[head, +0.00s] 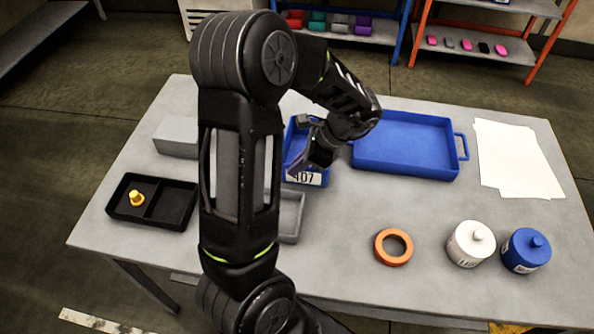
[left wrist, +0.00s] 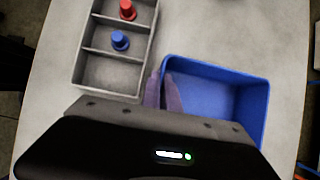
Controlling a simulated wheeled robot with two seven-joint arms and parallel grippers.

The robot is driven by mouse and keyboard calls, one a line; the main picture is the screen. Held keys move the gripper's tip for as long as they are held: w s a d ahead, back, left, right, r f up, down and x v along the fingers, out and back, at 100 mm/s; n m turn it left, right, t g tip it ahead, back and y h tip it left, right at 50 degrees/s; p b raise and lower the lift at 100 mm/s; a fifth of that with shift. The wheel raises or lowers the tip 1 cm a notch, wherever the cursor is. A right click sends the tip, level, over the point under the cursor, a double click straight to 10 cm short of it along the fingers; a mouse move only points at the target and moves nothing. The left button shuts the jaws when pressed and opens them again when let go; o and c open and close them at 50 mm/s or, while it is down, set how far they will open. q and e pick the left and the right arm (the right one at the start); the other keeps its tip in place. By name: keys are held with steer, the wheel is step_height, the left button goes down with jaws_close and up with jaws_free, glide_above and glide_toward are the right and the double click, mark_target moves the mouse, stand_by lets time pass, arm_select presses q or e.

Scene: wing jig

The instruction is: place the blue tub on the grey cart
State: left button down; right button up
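My right gripper is out of view. I cannot identify the grey cart; a grey flat top (head: 38,28) shows at the upper left.
A large blue tray (head: 462,148) stands right of the tub. A grey divided tray (left wrist: 150,50) with red and blue pegs is beside it. A black tray (head: 120,212), grey block (head: 176,134), orange ring (head: 393,247), two canisters (head: 470,243) and papers (head: 515,155) are also on the table.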

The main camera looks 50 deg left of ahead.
arm_select(q)
steer(key=shift+f, duration=1.25)
steer(key=shift+f, duration=0.1)
steer(key=c, duration=1.6)
jaws_free()
steer(key=v, duration=1.2)
